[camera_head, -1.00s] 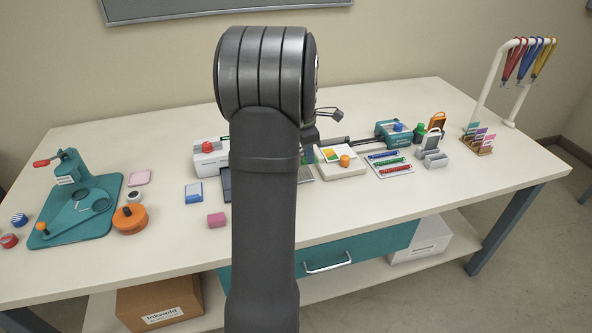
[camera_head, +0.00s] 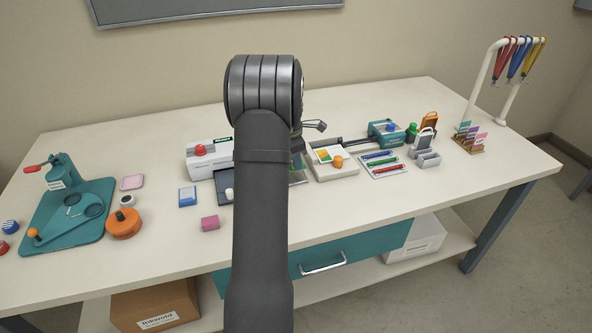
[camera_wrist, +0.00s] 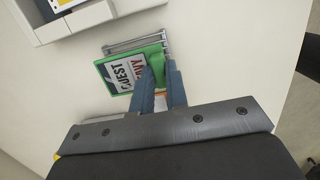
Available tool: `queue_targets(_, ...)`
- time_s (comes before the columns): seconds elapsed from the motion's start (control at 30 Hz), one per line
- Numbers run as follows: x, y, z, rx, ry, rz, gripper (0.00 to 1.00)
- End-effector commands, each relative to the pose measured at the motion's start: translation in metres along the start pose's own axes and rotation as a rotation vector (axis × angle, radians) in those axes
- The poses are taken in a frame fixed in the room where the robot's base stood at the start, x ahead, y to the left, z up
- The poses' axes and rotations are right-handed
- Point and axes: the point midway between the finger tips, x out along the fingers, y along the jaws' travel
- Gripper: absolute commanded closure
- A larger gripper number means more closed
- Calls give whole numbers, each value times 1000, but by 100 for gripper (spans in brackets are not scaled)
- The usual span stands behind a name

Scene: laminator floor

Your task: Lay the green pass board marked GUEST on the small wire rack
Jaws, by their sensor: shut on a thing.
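The green board marked GUEST (camera_wrist: 114,78) shows in the wrist view, its printed face towards the camera. My gripper (camera_wrist: 162,68) is shut on the board's right part. The small wire rack (camera_wrist: 122,47) shows as grey rods past the board's upper edge. The board overlaps the rack in this view, but I cannot tell whether they touch. In the head view my arm hides the gripper and most of this spot. Only a bit of the rack's grey wires (camera_head: 298,178) shows beside the arm.
A tray of coloured pens (camera_head: 383,164) is farther right.

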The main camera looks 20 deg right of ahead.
Motion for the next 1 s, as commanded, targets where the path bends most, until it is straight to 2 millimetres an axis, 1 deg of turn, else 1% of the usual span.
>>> queue_targets(0.13,7,3,-3,-1,0,-1,100)
queue_targets(0.3,32,2,-7,-1,0,-2,100)
queue_targets(0.4,41,2,-8,0,0,0,100)
queue_targets(0.63,41,2,-8,0,-1,1,100)
queue_targets(0.77,44,2,-8,0,-1,1,100)
queue_targets(0.8,44,2,-8,0,-1,1,79)
queue_targets(0.87,44,2,-8,0,-1,1,67)
queue_targets(0.9,44,2,-8,0,-1,1,65)
queue_targets(1.0,44,2,-8,0,-1,1,65)
